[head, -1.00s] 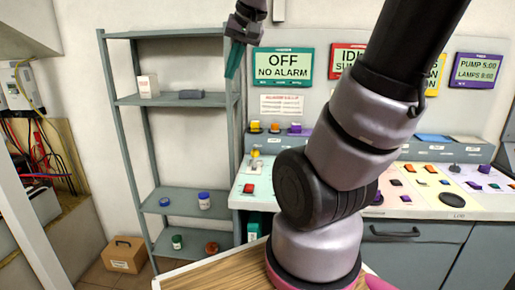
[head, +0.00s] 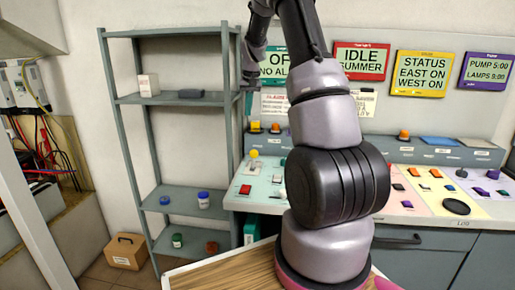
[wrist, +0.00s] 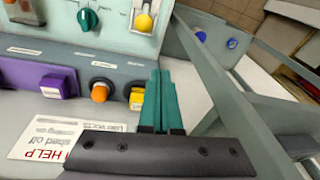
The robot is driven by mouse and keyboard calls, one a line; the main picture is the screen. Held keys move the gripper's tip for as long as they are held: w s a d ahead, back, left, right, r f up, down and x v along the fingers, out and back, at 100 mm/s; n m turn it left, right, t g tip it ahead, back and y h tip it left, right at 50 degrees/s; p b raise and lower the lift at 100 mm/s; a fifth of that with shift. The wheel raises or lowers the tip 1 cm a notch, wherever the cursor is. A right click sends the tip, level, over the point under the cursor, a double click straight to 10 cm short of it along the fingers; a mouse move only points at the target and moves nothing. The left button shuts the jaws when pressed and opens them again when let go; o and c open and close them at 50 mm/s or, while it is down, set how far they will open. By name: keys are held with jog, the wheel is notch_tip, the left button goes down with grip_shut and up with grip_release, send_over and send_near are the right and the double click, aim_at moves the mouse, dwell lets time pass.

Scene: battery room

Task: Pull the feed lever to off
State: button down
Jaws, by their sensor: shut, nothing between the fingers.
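No label that I can read names the feed lever. A lever with a yellow ball knob (head: 254,153) stands at the left end of the pale green console section (head: 262,186). In the wrist view a yellow knob (wrist: 144,22) stands at the top on a pale panel beside a green rotary knob (wrist: 88,19). My gripper (head: 248,102) is up by the shelf's right post, above the console. Its teal fingers (wrist: 160,96) are shut together and empty, apart from the yellow knob. The knob's base is hard to make out.
A grey shelf unit (head: 185,99) stands left of the console; its rails (wrist: 235,85) run close right of my fingers. The left sign (head: 277,62) is partly hidden by my arm.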

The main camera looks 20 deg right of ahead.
aim_at(253, 161)
jog(key=w+d+f+g, duration=0.1)
jog(key=w+d+f, duration=0.2)
jog(key=f, duration=0.5)
jog(key=shift+w+d+f, duration=0.2)
jog(key=shift+d+f, duration=0.1)
jog(key=shift+d, duration=0.5)
jog(key=f, duration=0.6)
jog(key=w+f, duration=0.1)
jog(key=f, duration=0.2)
jog(key=shift+f, duration=0.15)
jog(key=shift+s+a+f, duration=0.1)
jog(key=shift+s+f, duration=0.05)
jog(key=shift+f, duration=0.2)
jog(key=shift+s+a+r, duration=0.15)
jog(key=shift+s+a, duration=0.05)
jog(key=shift+s, duration=0.35)
jog(key=shift+s+a+r, duration=0.2)
jog(key=shift+s+a, duration=0.05)
jog(key=shift+s, duration=0.3)
jog(key=shift+s+a+r, duration=0.15)
jog(key=shift+s+a, duration=0.05)
jog(key=shift+s, duration=0.35)
jog(key=shift+a+r, duration=0.1)
jog(key=shift+s+a+r+t+h, duration=0.1)
jog(key=shift+s+t+h, duration=0.1)
jog(key=shift+t+h, duration=0.1)
